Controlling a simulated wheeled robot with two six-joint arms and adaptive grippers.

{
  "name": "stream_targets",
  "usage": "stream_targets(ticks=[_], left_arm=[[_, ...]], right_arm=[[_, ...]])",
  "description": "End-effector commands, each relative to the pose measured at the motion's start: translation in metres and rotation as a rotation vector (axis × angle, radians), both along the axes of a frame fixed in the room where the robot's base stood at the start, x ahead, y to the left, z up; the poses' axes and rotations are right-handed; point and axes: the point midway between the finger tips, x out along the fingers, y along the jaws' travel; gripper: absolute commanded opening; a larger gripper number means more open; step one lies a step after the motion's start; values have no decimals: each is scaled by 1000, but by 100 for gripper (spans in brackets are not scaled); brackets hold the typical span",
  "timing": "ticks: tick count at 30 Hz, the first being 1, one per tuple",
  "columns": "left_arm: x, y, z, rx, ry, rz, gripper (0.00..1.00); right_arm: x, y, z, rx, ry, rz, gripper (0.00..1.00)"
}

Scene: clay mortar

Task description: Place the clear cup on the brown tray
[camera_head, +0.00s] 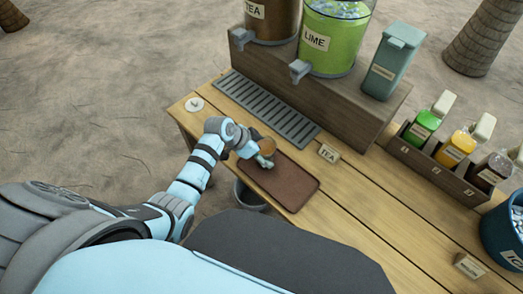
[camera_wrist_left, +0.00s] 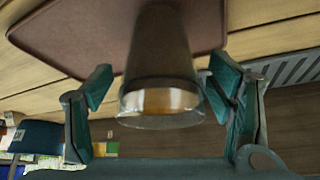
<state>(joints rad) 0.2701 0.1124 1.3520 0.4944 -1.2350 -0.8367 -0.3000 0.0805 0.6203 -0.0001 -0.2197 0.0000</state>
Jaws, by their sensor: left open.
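The clear cup (camera_head: 267,145) has brown-orange liquid in it and is at the upper left end of the brown tray (camera_head: 293,185). In the left wrist view the cup (camera_wrist_left: 160,65) shows with its rim towards the camera and its far end against the tray (camera_wrist_left: 75,35); it appears to stand on it. My left gripper (camera_head: 262,158) is at the cup. Its two fingers (camera_wrist_left: 162,85) are apart, one on each side of the cup, with visible gaps. The arm partly hides the cup in the head view. My right gripper is not in view.
A slotted drip grate (camera_head: 268,108) and a wooden stand with the tea (camera_head: 270,20) and lime (camera_head: 335,38) dispensers lie behind the tray. A TEA sign (camera_head: 328,153) stands close to its right. A bottle rack (camera_head: 435,160) and blue ice bucket (camera_head: 505,232) are further right.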

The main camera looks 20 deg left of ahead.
Motion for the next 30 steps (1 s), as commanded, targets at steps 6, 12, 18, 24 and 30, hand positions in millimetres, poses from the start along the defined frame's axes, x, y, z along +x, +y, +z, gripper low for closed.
stream_targets(ticks=[6, 12, 18, 24, 30], left_arm=[[-2, 3, 9, 2, -2, 0, 75], [-17, 18, 46, 3, -3, 0, 75], [-37, 35, 89, 3, -3, -1, 75], [-46, 42, 106, 1, 0, -1, 75], [-46, 42, 105, -1, 1, -1, 75]], right_arm=[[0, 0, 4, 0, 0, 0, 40], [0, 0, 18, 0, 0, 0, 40], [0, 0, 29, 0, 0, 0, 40], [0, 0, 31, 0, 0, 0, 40], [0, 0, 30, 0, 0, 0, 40]])
